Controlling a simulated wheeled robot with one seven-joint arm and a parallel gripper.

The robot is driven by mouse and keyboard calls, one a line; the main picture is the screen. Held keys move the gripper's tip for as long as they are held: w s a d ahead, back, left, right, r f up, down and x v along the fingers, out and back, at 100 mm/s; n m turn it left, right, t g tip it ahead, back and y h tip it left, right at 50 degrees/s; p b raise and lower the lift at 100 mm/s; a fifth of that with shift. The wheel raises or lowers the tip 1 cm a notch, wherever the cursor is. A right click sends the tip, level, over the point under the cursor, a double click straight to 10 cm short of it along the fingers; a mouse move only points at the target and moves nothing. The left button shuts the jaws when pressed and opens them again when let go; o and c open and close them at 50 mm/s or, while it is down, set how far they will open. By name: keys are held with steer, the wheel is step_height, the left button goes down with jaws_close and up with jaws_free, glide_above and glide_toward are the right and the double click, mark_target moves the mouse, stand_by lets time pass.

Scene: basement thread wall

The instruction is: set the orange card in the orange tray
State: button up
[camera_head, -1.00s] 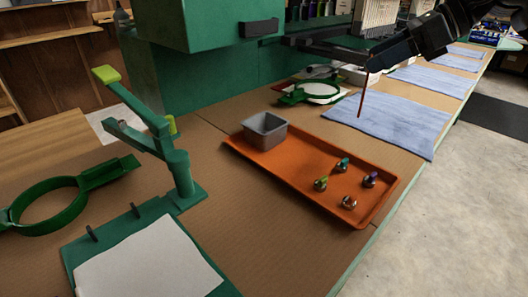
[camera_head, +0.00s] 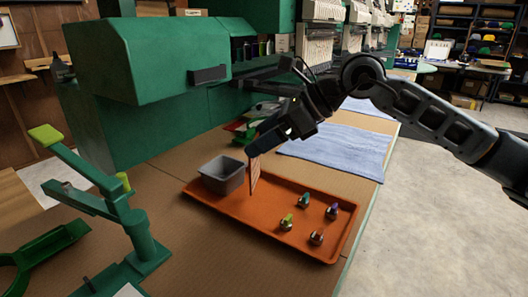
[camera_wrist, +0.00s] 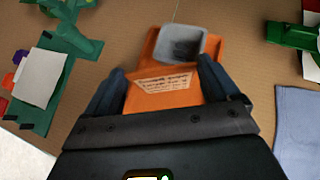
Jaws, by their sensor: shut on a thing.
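My gripper (camera_head: 253,151) is shut on the orange card (camera_head: 254,174), which hangs down from the fingertips. In the head view the card is a thin upright sheet above the orange tray (camera_head: 234,206), just right of the grey bin. I cannot tell whether its lower edge touches the tray. In the wrist view the card (camera_wrist: 150,101), with a pale printed panel, lies between my two fingers. The tray lies flat on the brown bench and is partly hidden by the card.
A grey bin (camera_head: 220,178) stands in the tray's left end. Several small coloured-top items (camera_head: 303,203) stand in its right part. A green arm stand (camera_head: 135,225) is at left, green machines (camera_head: 175,75) behind, a blue cloth (camera_head: 340,147) beyond the tray.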

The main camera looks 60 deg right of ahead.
steer(key=shift+f, duration=2.1)
steer(key=o, duration=1.1)
glide_toward(256, 158)
steer(key=v, duration=0.4)
steer(key=shift+s+a+b, duration=0.1)
steer(key=shift+s+b, duration=0.1)
steer(key=shift+b, duration=0.2)
steer(key=shift+r, duration=0.2)
